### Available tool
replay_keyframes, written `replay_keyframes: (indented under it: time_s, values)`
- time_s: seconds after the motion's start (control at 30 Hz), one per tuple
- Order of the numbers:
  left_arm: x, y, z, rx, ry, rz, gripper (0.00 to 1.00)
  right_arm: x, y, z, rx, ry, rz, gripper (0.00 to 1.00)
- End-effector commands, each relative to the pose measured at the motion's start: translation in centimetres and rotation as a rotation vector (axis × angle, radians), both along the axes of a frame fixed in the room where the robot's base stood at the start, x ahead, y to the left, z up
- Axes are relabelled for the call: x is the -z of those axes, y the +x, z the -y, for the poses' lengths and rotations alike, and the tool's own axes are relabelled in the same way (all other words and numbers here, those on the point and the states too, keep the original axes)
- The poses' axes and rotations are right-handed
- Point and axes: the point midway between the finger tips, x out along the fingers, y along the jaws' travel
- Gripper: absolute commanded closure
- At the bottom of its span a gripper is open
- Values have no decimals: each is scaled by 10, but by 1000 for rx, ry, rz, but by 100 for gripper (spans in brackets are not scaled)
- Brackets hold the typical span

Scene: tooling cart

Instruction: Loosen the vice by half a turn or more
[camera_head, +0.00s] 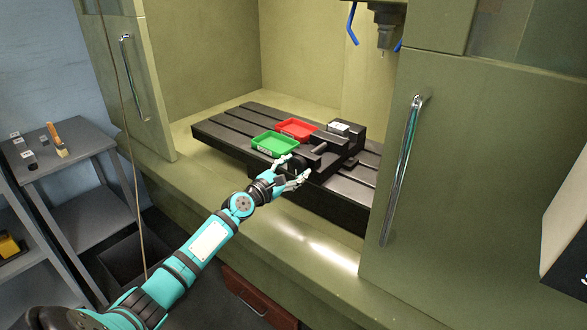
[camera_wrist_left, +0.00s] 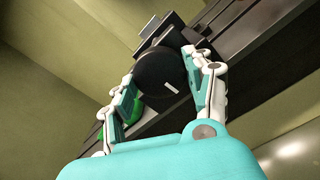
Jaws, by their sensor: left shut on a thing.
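The black vice (camera_head: 343,147) sits on the dark slotted machine bed inside the olive machine. Its round black knob (camera_wrist_left: 158,72), with a short white mark on its face, shows in the left wrist view. My left gripper (camera_head: 295,169) reaches in from the front left. Its two fingers stand on either side of the knob and are shut on it. In the left wrist view the gripper (camera_wrist_left: 160,88) partly covers the knob's edges. The vice body is mostly hidden behind the knob there. My right gripper is not in view.
A green tray (camera_head: 275,144) and a red tray (camera_head: 296,129) lie on the bed left of the vice. Cabinet doors with metal handles (camera_head: 404,170) flank the opening. A spindle (camera_head: 386,30) hangs above. A grey cart (camera_head: 62,155) with small items stands at left.

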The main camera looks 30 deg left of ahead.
Motion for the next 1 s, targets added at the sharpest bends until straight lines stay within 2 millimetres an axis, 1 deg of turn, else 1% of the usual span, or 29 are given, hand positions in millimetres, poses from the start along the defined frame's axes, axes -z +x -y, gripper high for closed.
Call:
replay_keyframes:
  time_s: [0.03,0.53,0.57,0.7,0.73,0.77,0.93,1.0]
  values:
    - [3,-1,2,3,-11,-7,79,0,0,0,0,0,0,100]
    - [3,0,1,2,-26,-8,79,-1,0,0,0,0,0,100]
    - [3,0,1,2,-26,-8,46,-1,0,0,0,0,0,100]
    - [3,0,1,1,-26,-6,27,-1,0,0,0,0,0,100]
    - [2,0,1,1,-26,-6,23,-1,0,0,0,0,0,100]
    - [2,0,0,1,-26,-6,22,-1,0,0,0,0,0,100]
    - [1,0,0,0,-25,-3,22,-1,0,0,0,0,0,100]
    - [1,0,0,0,-25,-3,22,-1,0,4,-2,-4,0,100]
